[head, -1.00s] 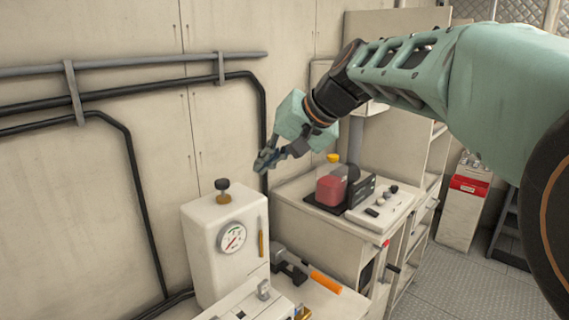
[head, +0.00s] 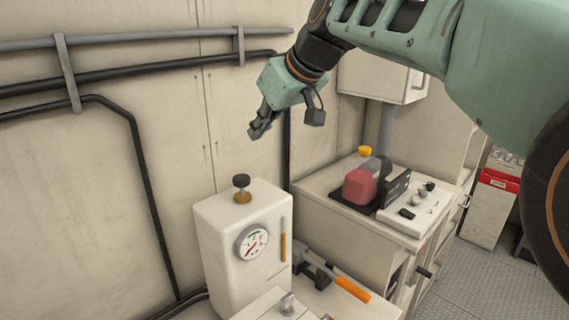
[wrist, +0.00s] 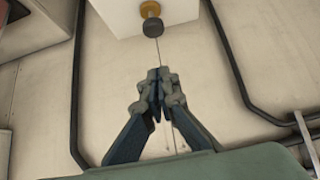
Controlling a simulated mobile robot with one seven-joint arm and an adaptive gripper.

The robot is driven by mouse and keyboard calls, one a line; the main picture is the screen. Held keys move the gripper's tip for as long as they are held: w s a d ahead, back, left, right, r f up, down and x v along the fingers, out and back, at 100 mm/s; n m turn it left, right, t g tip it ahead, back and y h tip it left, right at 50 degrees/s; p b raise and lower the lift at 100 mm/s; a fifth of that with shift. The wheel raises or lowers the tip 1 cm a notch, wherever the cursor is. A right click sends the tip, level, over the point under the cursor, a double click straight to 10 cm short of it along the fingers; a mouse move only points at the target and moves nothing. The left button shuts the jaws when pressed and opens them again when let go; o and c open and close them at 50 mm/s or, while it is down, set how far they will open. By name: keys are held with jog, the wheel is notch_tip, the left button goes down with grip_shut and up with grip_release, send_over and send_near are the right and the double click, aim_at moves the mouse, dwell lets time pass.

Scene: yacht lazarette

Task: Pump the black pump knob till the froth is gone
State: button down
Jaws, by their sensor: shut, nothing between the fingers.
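The black pump knob (head: 241,181) stands on a brass collar on top of a white box (head: 215,235) with a round gauge (head: 252,243) on its front. The gauge has red and green marks; I cannot read its needle surely. The knob also shows in the wrist view (wrist: 153,27), ahead of the fingertips. My gripper (head: 257,132) is shut and empty, above and slightly right of the knob, clear of it. The wrist view shows its fingertips (wrist: 157,80) together. A clear-sided container with red contents (head: 361,187) and a yellow cap sits on the cabinet behind; froth cannot be made out.
A clamp-like tool with an orange handle (head: 352,289) lies right of the white box. Small dark parts (head: 407,213) lie on a white tray on the cabinet (head: 325,213). Pipes (head: 130,130) run along the wall. The air around the knob is free.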

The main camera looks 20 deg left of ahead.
jog(key=p, duration=0.1)
send_over(246, 181)
jog(key=f, duration=0.7)
jog(key=shift+a+f, duration=0.2)
jog(key=shift+a, duration=0.1)
notch_tip(246, 181, down, 2)
jog(key=shift+w+f, duration=0.1)
jog(key=shift+f, duration=0.95)
jog(key=shift+d, duration=0.1)
notch_tip(246, 181, down, 4)
jog(key=b, duration=0.3)
jog(key=shift+r, duration=0.2)
